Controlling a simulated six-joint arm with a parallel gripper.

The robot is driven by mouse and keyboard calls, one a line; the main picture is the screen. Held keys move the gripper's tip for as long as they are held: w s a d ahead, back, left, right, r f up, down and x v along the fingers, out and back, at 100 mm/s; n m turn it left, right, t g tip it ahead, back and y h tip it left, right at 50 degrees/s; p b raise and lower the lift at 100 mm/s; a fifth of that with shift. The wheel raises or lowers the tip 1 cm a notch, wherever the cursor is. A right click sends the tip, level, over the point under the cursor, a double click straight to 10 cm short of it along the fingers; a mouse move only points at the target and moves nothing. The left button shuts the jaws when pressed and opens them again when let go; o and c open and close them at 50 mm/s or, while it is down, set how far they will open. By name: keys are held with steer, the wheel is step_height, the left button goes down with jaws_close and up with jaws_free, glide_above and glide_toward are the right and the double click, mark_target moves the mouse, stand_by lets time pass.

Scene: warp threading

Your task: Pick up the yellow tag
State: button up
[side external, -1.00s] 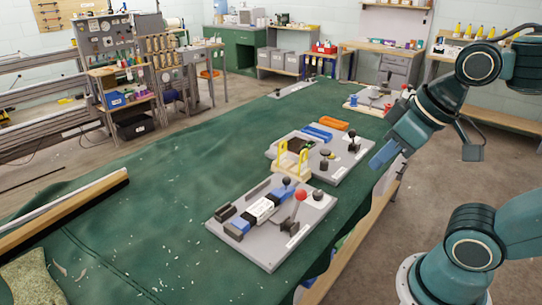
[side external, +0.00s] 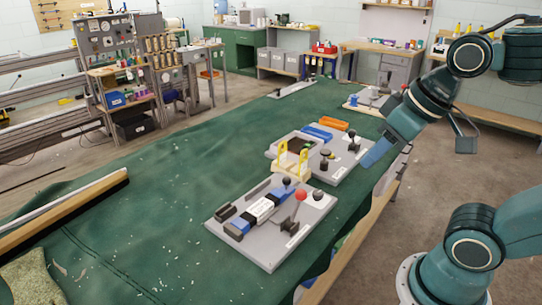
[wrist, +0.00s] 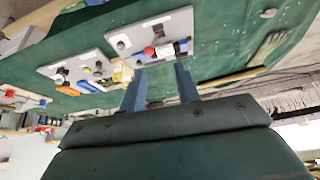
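A yellow upright frame-like piece (side external: 291,160) stands between two grey boards on the green table. It also shows in the wrist view (wrist: 121,72). It is the clearest yellow thing near my gripper; I cannot tell whether it is the tag or carries one. My gripper (side external: 369,160) is in the air over the table's right edge, to the right of the yellow piece and apart from it. In the wrist view my gripper (wrist: 160,75) has its two blue fingers spread, with nothing held between them.
The nearer grey board (side external: 268,255) carries a blue-and-white block (side external: 262,210) and a red-knobbed lever (side external: 300,195). The farther board (side external: 335,177) holds a black-knobbed lever, with blue and orange trays (side external: 334,124) behind. A wooden beam (side external: 60,215) lies at left. The table's middle-left is clear.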

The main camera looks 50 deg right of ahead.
steer(key=w+d+r+m+g, duration=0.1)
steer(key=w+d+r+m, duration=0.25)
steer(key=w, duration=0.55)
steer(key=m+g, duration=0.4)
steer(key=m, duration=1)
glide_above(303, 151)
step_height(303, 151, down, 14)
steer(key=shift+d+f, duration=0.25)
steer(key=shift+f, duration=0.05)
steer(key=shift+f, duration=4.3)
steer(key=shift+f, duration=0.1)
steer(key=shift+a+f, duration=0.15)
steer(key=shift+f, duration=2.35)
